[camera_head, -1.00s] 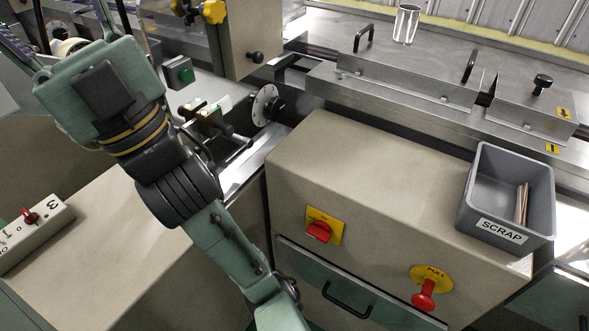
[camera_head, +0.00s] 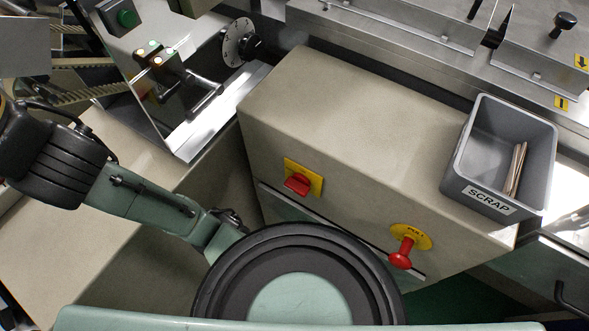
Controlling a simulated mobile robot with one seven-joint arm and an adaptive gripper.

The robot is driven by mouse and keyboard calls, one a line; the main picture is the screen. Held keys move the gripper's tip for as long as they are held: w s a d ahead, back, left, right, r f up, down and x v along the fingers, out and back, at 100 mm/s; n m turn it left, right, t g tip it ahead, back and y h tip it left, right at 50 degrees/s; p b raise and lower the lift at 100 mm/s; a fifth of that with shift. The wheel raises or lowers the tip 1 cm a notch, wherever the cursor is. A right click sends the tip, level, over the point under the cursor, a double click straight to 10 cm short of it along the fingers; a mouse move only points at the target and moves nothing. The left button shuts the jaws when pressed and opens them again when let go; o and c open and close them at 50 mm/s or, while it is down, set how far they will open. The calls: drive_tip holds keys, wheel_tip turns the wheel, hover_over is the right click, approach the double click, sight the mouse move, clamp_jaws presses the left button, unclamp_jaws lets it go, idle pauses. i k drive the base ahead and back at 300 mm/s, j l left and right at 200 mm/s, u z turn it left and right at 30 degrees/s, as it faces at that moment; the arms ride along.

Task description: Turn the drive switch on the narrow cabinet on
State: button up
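A red rotary switch (camera_head: 298,184) on a square yellow plate is on the front of the beige cabinet (camera_head: 340,110) at the centre. Any marks on its plate are too small to read, so I cannot tell its setting. To its right on the same front is a red knob (camera_head: 402,252) on a round yellow plate marked PULL. I cannot tell from the picture which control is the drive switch. My arm crosses the left side and leaves the picture at the left edge. My gripper is out of view.
A grey SCRAP bin (camera_head: 467,187) holding thin sticks stands on the cabinet's right end. Behind it runs a metal machine bed (camera_head: 400,45). A lower beige surface (camera_head: 60,255) lies under my arm.

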sight(298, 183)
drive_tip(key=k+l+z, duration=0.15)
drive_tip(key=k, duration=0.3)
drive_tip(key=k+l+z, duration=0.2)
drive_tip(key=k+l, duration=0.1)
drive_tip(key=k, duration=0.1)
